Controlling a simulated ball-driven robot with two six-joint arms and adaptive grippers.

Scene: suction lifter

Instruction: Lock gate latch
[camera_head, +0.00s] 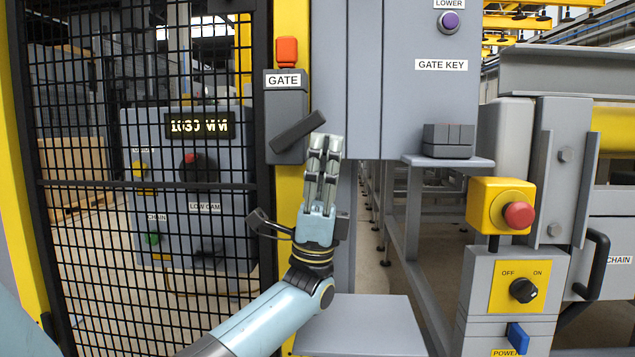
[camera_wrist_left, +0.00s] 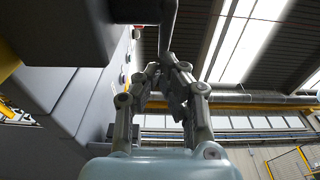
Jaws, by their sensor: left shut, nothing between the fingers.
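The grey gate latch box (camera_head: 285,105), labelled GATE, is on the yellow post at the edge of the black mesh gate (camera_head: 90,110). A dark latch lever (camera_head: 297,131) crosses its lower part, tilted with its right end higher. My left gripper (camera_head: 325,142) points up, fingers together and empty, just right of and below the lever's raised end. I cannot tell whether they touch. In the left wrist view, the left gripper (camera_wrist_left: 167,65) has its fingers close together below a dark overhead part. The right gripper is not in view.
A red lamp (camera_head: 287,51) sits above the latch box. A grey cabinet (camera_head: 420,110) labelled GATE KEY and a small shelf (camera_head: 447,161) stand to the right. A yellow box with a red button (camera_head: 519,215) is further right. A black gate handle (camera_head: 262,222) is beside my wrist.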

